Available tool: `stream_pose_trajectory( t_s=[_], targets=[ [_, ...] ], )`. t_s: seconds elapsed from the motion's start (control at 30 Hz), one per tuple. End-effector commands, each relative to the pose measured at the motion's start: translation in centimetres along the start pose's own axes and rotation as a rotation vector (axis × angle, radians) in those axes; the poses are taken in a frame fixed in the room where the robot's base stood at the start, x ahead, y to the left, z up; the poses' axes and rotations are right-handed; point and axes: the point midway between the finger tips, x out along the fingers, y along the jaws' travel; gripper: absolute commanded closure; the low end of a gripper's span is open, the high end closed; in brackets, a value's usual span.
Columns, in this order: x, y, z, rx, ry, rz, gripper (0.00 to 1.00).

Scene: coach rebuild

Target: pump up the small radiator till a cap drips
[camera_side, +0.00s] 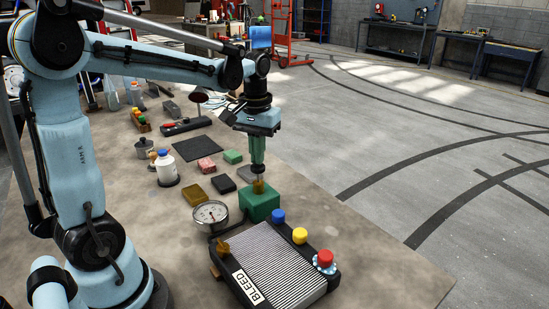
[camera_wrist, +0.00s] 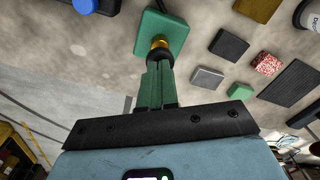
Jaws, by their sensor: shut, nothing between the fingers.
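The small radiator (camera_side: 277,262), dark-framed with a finned face and a "BLEED" label, lies on the bench. Along its far edge are a blue cap (camera_side: 278,216), a yellow cap (camera_side: 300,236) and a red cap (camera_side: 325,259) on a pale blue-and-white collar. A round dial gauge (camera_side: 211,214) stands at its left corner; its reading is too small to tell. A green block (camera_side: 262,205) with a brass-coloured knob (camera_wrist: 160,43) sits behind the radiator. My gripper (camera_side: 258,177) is shut and empty, pointing down with its fingertips at the knob; I cannot tell whether they touch.
Yellow, dark, green and red-speckled blocks (camera_side: 206,165) lie behind the green block. A white bottle (camera_side: 166,168) with a blue cap stands at left, near a dark mat (camera_side: 195,148). Bare bench lies right of the radiator. The bench edge runs along the right.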

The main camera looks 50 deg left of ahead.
Motion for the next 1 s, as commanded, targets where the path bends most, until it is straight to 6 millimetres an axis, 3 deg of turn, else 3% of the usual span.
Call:
stream_pose_trajectory(
  t_s=[1.0],
  targets=[
    [3.1, 0.0, 0.0, 0.0, 0.0, 0.0, 1.0]
  ],
)
